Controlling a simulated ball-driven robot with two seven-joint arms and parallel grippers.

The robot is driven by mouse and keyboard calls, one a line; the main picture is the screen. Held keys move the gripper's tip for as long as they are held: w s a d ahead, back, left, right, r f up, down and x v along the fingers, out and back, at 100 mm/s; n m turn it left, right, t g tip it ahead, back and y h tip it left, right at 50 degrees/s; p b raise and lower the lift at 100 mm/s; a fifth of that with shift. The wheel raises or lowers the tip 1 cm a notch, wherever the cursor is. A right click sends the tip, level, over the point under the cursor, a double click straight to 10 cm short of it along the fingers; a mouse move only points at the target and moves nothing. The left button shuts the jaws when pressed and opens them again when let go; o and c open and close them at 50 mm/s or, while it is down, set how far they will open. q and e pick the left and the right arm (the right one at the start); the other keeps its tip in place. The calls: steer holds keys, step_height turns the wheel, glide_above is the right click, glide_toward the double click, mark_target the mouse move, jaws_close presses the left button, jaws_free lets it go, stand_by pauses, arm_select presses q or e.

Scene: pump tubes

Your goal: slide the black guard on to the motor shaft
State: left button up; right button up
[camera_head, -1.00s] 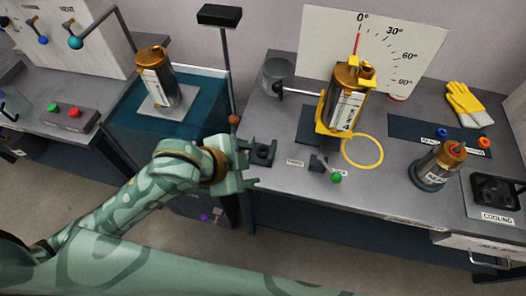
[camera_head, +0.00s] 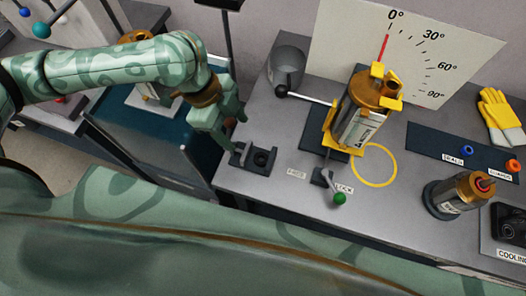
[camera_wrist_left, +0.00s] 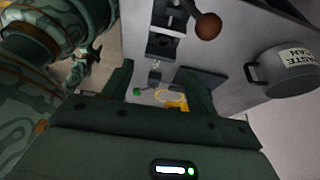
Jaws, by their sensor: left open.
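My left gripper (camera_head: 228,140) is open and points down, just left of and above a black block with a round dark ring (camera_head: 259,158) at the table's left edge. I cannot tell whether this ring is the guard. In the left wrist view the open fingers (camera_wrist_left: 152,82) have nothing between them, and the black block (camera_wrist_left: 160,45) lies beyond them. A copper-topped motor (camera_head: 364,108) sits in a yellow tilting holder; its shaft is not clear. A smaller copper motor (camera_head: 460,192) with a red top stands at the right. My right gripper is out of view.
A tilt dial board (camera_head: 440,50) stands behind the motor. A grey waste can (camera_head: 286,58), a yellow ring (camera_head: 374,165), a green-knobbed lever (camera_head: 339,199), yellow gloves (camera_head: 500,115) and a dark mat (camera_head: 435,140) with blue and orange rings share the table. A teal tank stands left.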

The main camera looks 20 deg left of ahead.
arm_select(q)
steer(key=b, duration=0.2)
glide_toward(258, 157)
steer(key=shift+s+d+f, duration=0.1)
steer(key=shift+s+d, duration=0.15)
steer(key=shift+s, duration=0.05)
steer(key=shift+b+x, duration=0.3)
steer(key=shift+x, duration=0.9)
steer(key=shift+d+f, duration=0.2)
steer(key=shift+f, duration=0.1)
steer(key=b+x, duration=0.2)
steer(key=x, duration=0.1)
steer(key=b+x, duration=0.1)
steer(key=x, duration=0.1)
steer(key=shift+w, duration=0.3)
steer(key=shift+r, duration=0.1)
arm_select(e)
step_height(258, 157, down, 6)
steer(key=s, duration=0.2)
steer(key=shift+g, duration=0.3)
arm_select(q)
steer(key=shift+c, duration=0.9)
steer(key=c, duration=0.9)
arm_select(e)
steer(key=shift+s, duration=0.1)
